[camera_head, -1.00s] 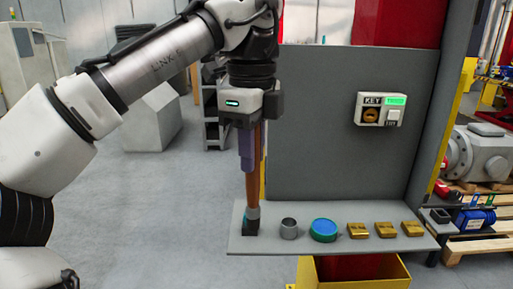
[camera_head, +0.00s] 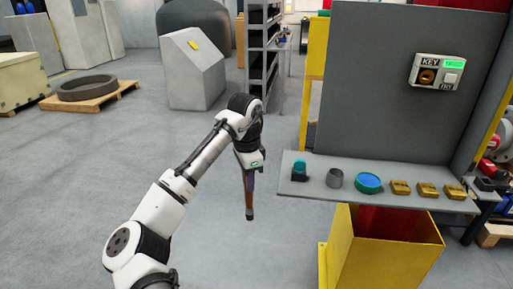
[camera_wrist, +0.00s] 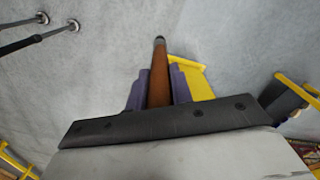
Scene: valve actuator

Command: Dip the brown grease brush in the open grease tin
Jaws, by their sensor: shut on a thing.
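My gripper (camera_head: 249,181) is shut on the brown brush (camera_head: 249,202). The brush hangs nearly upright, grey-dark end down, in free air left of the grey shelf. In the wrist view the brush (camera_wrist: 159,70) lies between the two purple fingers, its dark end pointing away over the floor. On the shelf stand a small open-looking grey cylinder (camera_head: 334,179) and a wider round teal tin with a blue top (camera_head: 368,182). I cannot tell whether that blue top is a lid or grease. The brush is apart from both.
The shelf (camera_head: 315,190) also carries a black block with a teal piece (camera_head: 299,170) at its left end and several brass blocks (camera_head: 427,189) at its right. Behind it stands a grey panel with a key box (camera_head: 437,72). A yellow bin (camera_head: 385,250) is below.

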